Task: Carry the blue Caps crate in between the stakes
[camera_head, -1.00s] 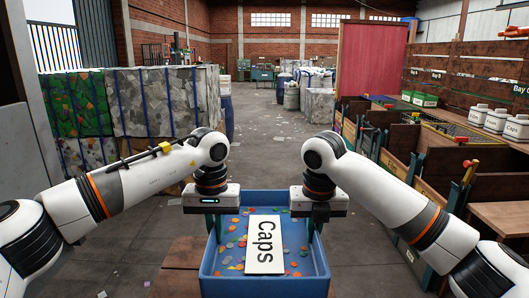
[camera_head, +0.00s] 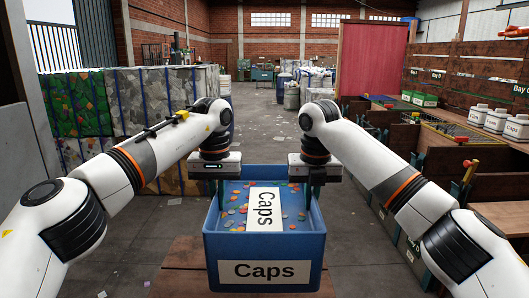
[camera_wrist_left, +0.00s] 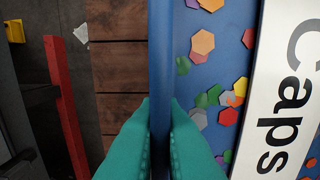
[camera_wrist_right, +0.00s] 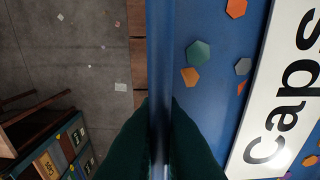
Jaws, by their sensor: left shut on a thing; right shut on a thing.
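The blue Caps crate (camera_head: 214,255) is in front of me in the head view. It holds loose coloured caps and a white Caps sign, and its front face bears another Caps label. My left gripper (camera_head: 215,182) is shut on the crate's left wall, which also shows between its teal fingers in the left wrist view (camera_wrist_left: 160,80). My right gripper (camera_head: 315,182) is shut on the right wall, seen too in the right wrist view (camera_wrist_right: 159,80). The crate looks level. I cannot clearly identify the stakes; a post with a red top (camera_head: 469,168) stands at the right.
A brown wooden surface (camera_head: 180,268) lies under and beside the crate. Wooden bays (camera_head: 440,165) with trays line the right side. Wrapped bales (camera_head: 160,100) stand at the back left. The floor beyond the crate is open, with scattered litter.

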